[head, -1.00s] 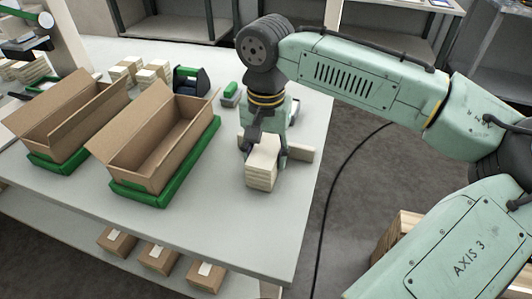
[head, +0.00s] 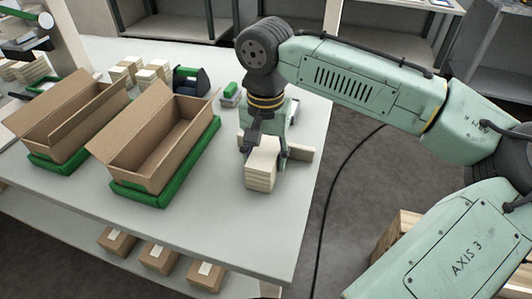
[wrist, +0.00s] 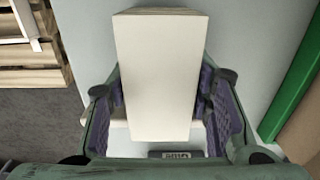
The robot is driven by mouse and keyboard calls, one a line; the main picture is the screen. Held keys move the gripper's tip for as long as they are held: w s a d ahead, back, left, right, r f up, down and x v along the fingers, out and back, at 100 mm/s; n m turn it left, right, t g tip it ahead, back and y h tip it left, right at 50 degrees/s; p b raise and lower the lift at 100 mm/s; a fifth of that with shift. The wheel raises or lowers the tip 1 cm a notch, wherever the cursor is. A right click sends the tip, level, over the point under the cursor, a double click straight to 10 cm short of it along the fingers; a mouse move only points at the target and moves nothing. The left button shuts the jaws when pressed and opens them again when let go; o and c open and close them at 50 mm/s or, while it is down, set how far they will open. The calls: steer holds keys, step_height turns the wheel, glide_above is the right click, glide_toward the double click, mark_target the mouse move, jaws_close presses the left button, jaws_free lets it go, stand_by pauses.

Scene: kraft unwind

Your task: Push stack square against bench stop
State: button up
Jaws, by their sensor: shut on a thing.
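The stack (head: 260,172) is a block of pale cream sheets standing on the bench near its right edge. My gripper (head: 263,148) reaches down over it from behind and is shut on it. In the wrist view the stack (wrist: 160,80) shows its plain pale top between the two fingers (wrist: 160,92), with one pad against each long side. Whether the stack touches the stop cannot be seen.
Two open cardboard boxes stand in green trays to the left, the nearer box (head: 155,145) closest to the stack. A small green-and-grey item (head: 230,95) lies behind. Several small paper stacks (head: 140,72) sit farther back. The bench (head: 225,225) is clear in front.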

mark_target(265, 151)
steer(key=o, duration=1.3)
steer(key=shift+o, duration=0.2)
step_height(265, 151, up, 12)
steer(key=shift+f, duration=0.2)
steer(key=shift+r, duration=0.25)
